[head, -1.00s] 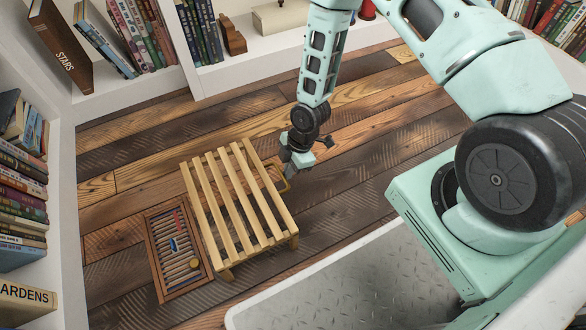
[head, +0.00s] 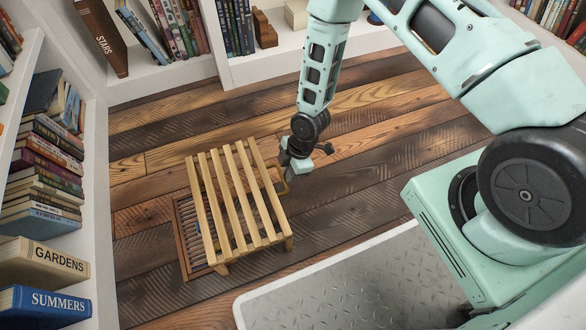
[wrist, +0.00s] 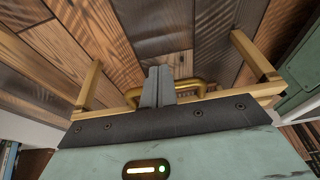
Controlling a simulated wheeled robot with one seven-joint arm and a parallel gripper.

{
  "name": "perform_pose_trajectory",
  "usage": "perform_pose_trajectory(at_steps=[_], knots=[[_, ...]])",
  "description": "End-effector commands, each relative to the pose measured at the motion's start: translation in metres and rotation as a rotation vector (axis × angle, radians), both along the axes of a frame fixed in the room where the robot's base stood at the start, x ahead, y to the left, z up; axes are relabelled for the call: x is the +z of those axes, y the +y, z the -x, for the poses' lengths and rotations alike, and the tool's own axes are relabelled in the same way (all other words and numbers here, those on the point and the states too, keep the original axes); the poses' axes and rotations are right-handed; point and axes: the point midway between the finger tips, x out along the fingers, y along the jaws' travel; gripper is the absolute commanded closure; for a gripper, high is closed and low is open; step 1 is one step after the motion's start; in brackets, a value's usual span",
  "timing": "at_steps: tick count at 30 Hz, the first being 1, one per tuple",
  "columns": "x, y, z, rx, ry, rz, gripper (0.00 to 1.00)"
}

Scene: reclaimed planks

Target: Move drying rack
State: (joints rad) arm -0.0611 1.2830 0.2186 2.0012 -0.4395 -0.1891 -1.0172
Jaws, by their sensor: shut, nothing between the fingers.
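The drying rack (head: 221,202), a low pale wooden frame with slats across its top, stands on the plank floor. A brass handle (head: 279,187) sticks out from its right side. My gripper (head: 290,175) is at this handle. In the wrist view the two closed fingers (wrist: 158,86) stand upright against the middle of the brass handle (wrist: 195,84), which shows on both sides of them. Nothing shows between the fingers. Whether they touch the handle is hard to tell. The rack's legs (wrist: 89,86) show either side.
A wood-framed floor grate (head: 183,238) lies partly under the rack, its left strip in sight. Bookshelves stand on the left, with books (head: 45,262), and along the back. Bare planks (head: 370,120) lie behind and right of the rack.

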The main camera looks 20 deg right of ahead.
Motion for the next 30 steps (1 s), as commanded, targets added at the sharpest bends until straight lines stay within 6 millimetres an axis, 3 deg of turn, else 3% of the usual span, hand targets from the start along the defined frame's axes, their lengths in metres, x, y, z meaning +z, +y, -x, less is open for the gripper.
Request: perform_pose_trajectory(at_steps=[11,18,21,30], knots=[[0.002,0.054,0.000,0.006,-0.002,-0.001,1.00],[0.001,0.114,0.000,0.006,-0.003,-0.001,1.00],[0.000,0.130,0.000,0.003,-0.002,-0.001,1.00],[0.000,0.140,0.000,-0.001,0.000,-0.001,1.00]])
